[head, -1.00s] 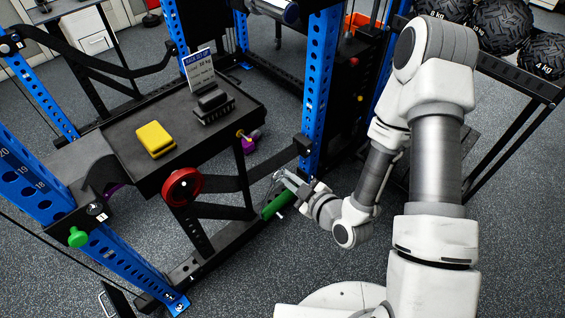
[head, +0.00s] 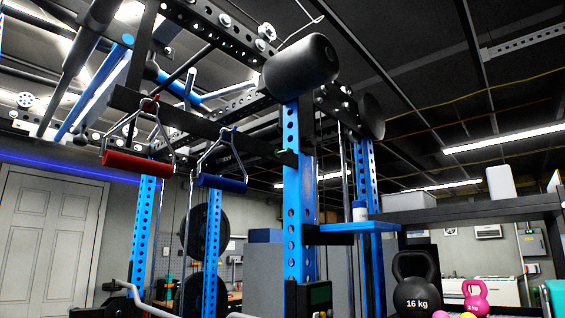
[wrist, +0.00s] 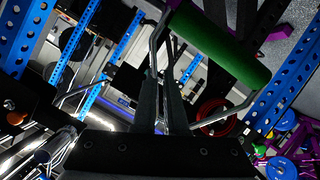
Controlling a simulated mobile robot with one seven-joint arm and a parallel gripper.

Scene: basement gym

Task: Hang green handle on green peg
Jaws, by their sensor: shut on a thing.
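The green handle (wrist: 218,45) is a green cylinder grip on a bent metal frame. It fills the upper middle of the wrist view. My gripper (wrist: 164,85) is shut on the metal frame, and the green grip lies beyond the fingertips. Neither my gripper nor the green handle is in the head view.
A red handle (head: 138,166) and a blue handle (head: 222,182) hang from the black crossbar (head: 190,122), left of the green piece. A blue upright (head: 293,225) and a black padded roller (head: 301,64) stand close to it. Kettlebells (head: 416,285) sit at lower right.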

